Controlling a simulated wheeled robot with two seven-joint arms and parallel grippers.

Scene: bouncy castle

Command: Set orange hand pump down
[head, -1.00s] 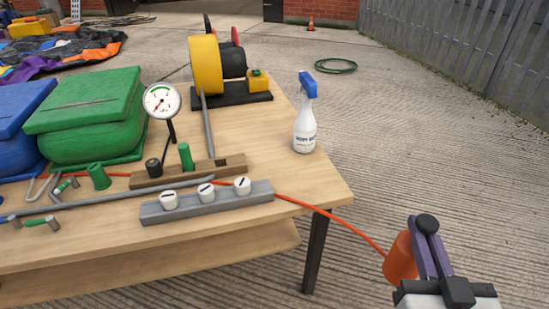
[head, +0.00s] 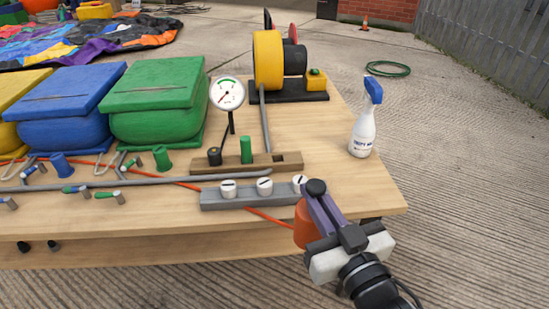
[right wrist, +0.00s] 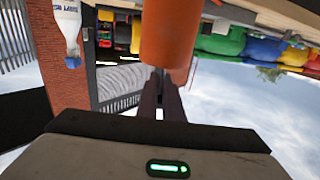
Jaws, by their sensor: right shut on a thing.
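The orange hand pump (head: 302,228) is a small orange cylinder at the table's front edge, right of the middle in the head view. My right gripper (head: 314,200) is shut on it, and the purple fingers and dark fingertip cover part of it. An orange hose runs from the pump leftward across the table. In the right wrist view the pump (right wrist: 172,35) stands large between the fingers (right wrist: 160,88). I cannot tell whether its base touches the table (head: 380,195). My left gripper is not in view.
A grey block with white knobs (head: 240,197) lies just left of the pump. A spray bottle (head: 364,130) stands at the table's right edge. A gauge (head: 227,93), green bin (head: 150,110) and yellow-wheeled blower (head: 269,60) stand further back. Bare tabletop lies between block and bottle.

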